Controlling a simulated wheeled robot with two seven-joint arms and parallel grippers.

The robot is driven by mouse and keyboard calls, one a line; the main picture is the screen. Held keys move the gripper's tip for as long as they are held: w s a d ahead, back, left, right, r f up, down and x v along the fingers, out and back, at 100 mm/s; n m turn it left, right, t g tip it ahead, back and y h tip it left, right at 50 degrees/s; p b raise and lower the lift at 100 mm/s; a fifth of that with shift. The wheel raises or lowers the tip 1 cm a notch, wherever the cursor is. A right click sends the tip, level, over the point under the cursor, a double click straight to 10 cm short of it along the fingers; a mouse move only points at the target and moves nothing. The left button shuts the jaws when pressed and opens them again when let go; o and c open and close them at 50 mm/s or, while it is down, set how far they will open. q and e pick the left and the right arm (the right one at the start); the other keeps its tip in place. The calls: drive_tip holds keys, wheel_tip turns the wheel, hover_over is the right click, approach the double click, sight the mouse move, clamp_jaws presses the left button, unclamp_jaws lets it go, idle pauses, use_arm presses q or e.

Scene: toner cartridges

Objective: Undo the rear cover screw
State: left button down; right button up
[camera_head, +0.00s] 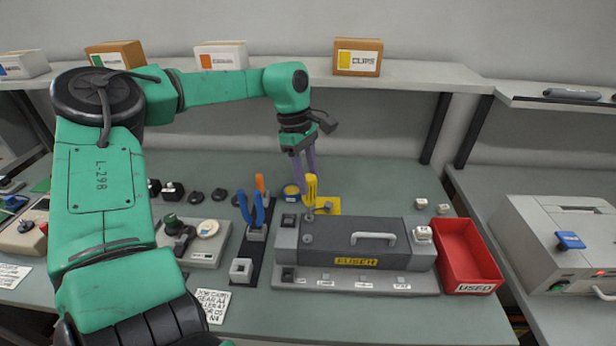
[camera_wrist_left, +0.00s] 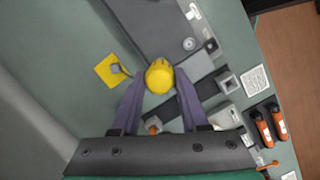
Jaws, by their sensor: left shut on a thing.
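My left gripper (camera_head: 306,171) is shut on a yellow-handled screwdriver (camera_head: 310,190), which stands upright at the back left corner of the grey fuser unit (camera_head: 365,224). In the left wrist view the purple fingers (camera_wrist_left: 157,95) clasp the sides of the yellow handle (camera_wrist_left: 159,75). The tool's tip and any screw beneath it are hidden in the wrist view by the handle. A round screw-like disc (camera_wrist_left: 189,43) shows on the grey unit in the wrist view. My right gripper is not in view.
A red bin (camera_head: 466,255) marked USED stands right of the fuser. Blue-handled pliers (camera_head: 254,211) stand in a holder to its left. A yellow square (camera_head: 327,206) lies behind the unit. A shelf with boxes (camera_head: 357,57) runs along the back. A grey printer (camera_head: 560,240) stands far right.

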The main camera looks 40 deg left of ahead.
use_arm(q)
drive_tip(key=shift+f+b, duration=0.3)
drive_tip(key=shift+f, duration=0.05)
drive_tip(key=shift+n, duration=0.3)
drive_tip(key=n+t+b, duration=0.1)
drive_tip(key=n+b, duration=0.1)
drive_tip(key=n, duration=0.2)
drive_tip(key=shift+s+f, duration=0.1)
drive_tip(key=shift+n+y+b, duration=0.3)
drive_tip(key=shift+n, duration=0.9)
